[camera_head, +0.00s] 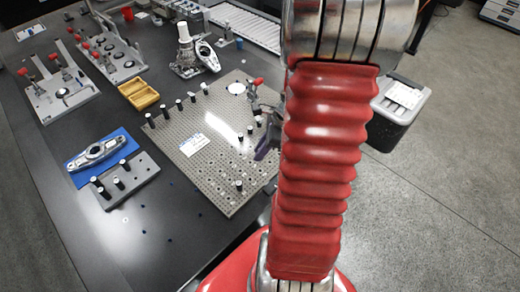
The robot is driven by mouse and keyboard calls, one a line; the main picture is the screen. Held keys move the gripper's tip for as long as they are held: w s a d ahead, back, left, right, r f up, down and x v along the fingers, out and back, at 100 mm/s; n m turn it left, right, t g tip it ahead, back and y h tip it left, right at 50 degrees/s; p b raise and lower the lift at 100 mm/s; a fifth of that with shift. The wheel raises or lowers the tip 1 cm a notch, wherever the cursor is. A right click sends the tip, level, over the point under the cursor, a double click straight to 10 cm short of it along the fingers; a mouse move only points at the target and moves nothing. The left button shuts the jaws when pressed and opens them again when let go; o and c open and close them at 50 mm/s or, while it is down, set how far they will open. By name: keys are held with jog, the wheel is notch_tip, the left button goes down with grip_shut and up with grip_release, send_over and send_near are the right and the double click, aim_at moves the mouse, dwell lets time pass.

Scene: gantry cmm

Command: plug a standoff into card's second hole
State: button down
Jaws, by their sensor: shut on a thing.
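The grey block (143,175) at the left holds several standoffs upright. My gripper (266,145) is mostly hidden behind my red arm; only a dark piece of it seems to show over the plate's right side. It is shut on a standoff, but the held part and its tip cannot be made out.
A yellow tray (139,97), a metal part on a blue pad (103,154) and clamp fixtures (60,92) stand to the left. A white cylinder fixture (186,48) stands behind the plate. A red-knobbed clamp (258,82) stands at its right edge. The table's front left is mostly clear.

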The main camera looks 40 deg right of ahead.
send_over(255, 171)
jog(key=s+d, duration=0.1)
jog(key=shift+s+d+f, duration=0.1)
jog(key=shift+f, duration=1.5)
jog(key=shift+s+d+f, duration=0.1)
jog(key=shift+f, duration=1.45)
jog(key=shift+w, duration=0.1)
jog(key=shift+f, duration=0.85)
jog(key=c, duration=1.6)
grip_release()
jog(key=shift+r, duration=0.1)
jog(key=v, duration=1.3)
jog(key=shift+r, duration=0.3)
